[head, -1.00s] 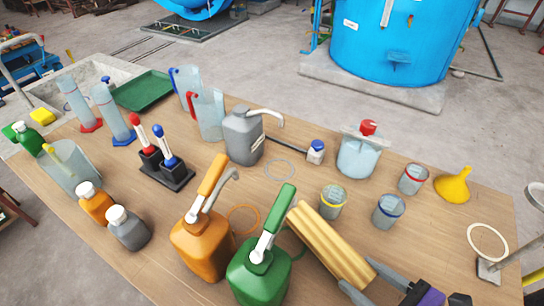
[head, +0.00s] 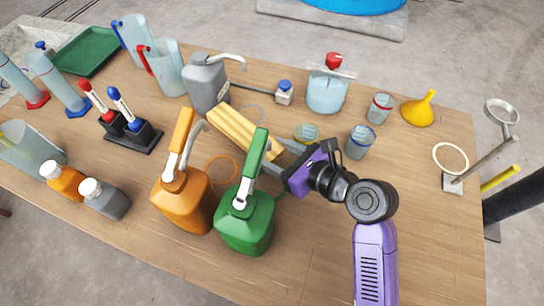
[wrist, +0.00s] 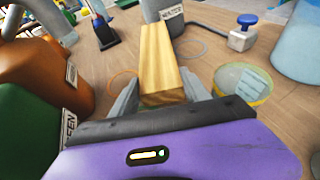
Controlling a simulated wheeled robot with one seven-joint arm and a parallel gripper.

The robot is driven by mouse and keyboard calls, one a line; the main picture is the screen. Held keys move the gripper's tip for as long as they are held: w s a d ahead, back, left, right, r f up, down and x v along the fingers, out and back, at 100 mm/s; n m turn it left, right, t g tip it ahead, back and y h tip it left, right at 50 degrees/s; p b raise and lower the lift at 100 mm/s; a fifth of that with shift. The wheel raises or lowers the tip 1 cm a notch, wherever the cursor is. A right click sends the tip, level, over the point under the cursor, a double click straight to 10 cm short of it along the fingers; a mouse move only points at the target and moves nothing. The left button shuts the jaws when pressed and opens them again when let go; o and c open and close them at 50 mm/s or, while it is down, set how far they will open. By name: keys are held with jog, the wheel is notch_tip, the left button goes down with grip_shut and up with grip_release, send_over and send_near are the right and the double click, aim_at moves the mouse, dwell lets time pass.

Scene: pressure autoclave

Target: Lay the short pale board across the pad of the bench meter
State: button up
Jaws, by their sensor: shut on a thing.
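The short pale board (head: 232,130) is a ridged yellow wooden piece. My gripper (head: 277,158) is shut on its near end, and the board points away toward the grey jug. In the wrist view the board (wrist: 160,62) sits between both fingers, its end face toward me. It appears raised above the table; the exact height is unclear. No part is clearly recognisable as the bench meter's pad. A small white block with a blue knob (head: 284,93) and a dark lead stands beyond the board; I cannot tell if it is the meter.
The green jug (head: 247,215) and orange jug (head: 183,197) stand close left of my gripper. The grey jug (head: 207,88) stands beyond the board's far end. Beakers with a yellow rim (head: 306,132) and blue rim (head: 360,143) stand to the right. Bare table lies at the front right.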

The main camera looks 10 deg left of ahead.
jog(key=shift+w+a, duration=0.15)
jog(key=shift+a, duration=0.1)
jog(key=shift+f, duration=1.75)
jog(key=shift+f, duration=0.1)
jog(key=o, duration=1.6)
jog(key=shift+o, duration=0.2)
jog(key=v, duration=1.2)
